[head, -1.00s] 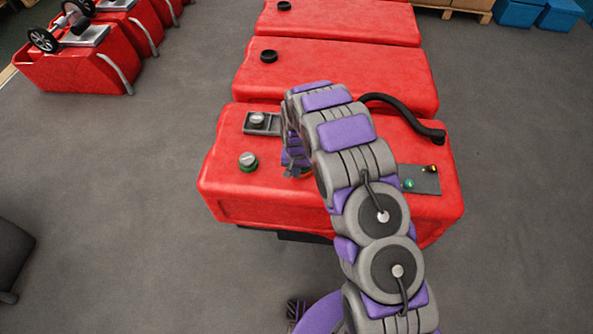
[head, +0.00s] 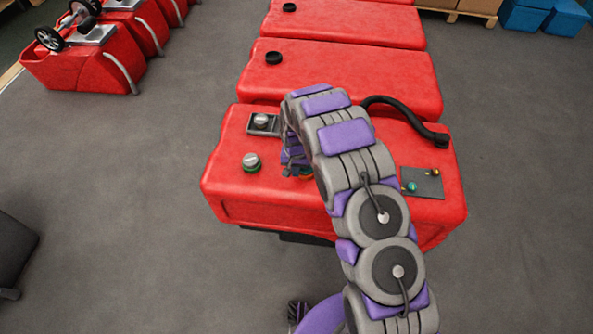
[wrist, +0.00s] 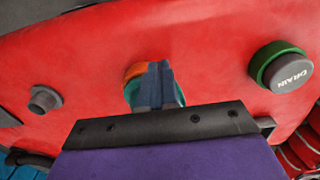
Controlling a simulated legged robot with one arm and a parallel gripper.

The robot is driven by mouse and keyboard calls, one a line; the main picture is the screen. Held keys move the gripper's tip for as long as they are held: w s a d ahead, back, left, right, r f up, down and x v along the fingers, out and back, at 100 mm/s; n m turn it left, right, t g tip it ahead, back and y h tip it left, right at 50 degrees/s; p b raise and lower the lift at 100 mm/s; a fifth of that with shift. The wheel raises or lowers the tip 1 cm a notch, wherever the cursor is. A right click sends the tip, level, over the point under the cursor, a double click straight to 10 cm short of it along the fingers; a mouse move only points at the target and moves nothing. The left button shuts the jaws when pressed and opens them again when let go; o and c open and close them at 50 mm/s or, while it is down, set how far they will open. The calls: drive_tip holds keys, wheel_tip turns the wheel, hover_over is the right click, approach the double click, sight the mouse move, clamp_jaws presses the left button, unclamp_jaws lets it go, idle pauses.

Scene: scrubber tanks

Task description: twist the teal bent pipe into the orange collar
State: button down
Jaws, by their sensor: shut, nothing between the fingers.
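In the wrist view my gripper (wrist: 157,84) is shut and empty, its dark fingers close together over the red tank top. Part of an orange ring, the orange collar (wrist: 134,71), shows behind the fingers. A teal piece, seemingly the bent pipe (wrist: 129,93), shows at the same spot. The fingers hide most of both, so I cannot tell how the pipe sits in the collar or whether the fingers touch it. In the head view my gripper (head: 291,170) is low over the front tank, partly hidden by my arm.
The front red tank (head: 225,185) carries a grey cap in a green collar (head: 251,162), marked DRAIN in the wrist view (wrist: 290,74). A black hose (head: 405,115) and a plate with small fittings (head: 422,183) are at right. Floor (head: 110,200) is clear at left.

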drive_tip(key=shift+w+a, duration=0.1)
drive_tip(key=shift+a, duration=0.05)
drive_tip(key=shift+w+a, duration=0.15)
drive_tip(key=shift+a, duration=0.05)
idle(0.3)
drive_tip(key=shift+w+a, duration=0.3)
drive_tip(key=shift+w, duration=0.05)
idle(0.7)
drive_tip(key=shift+w+a, duration=0.2)
wheel_tip(320, 180, up, 9)
drive_tip(key=p, duration=0.2)
idle(1.0)
drive_tip(key=shift+d, duration=0.1)
idle(0.6)
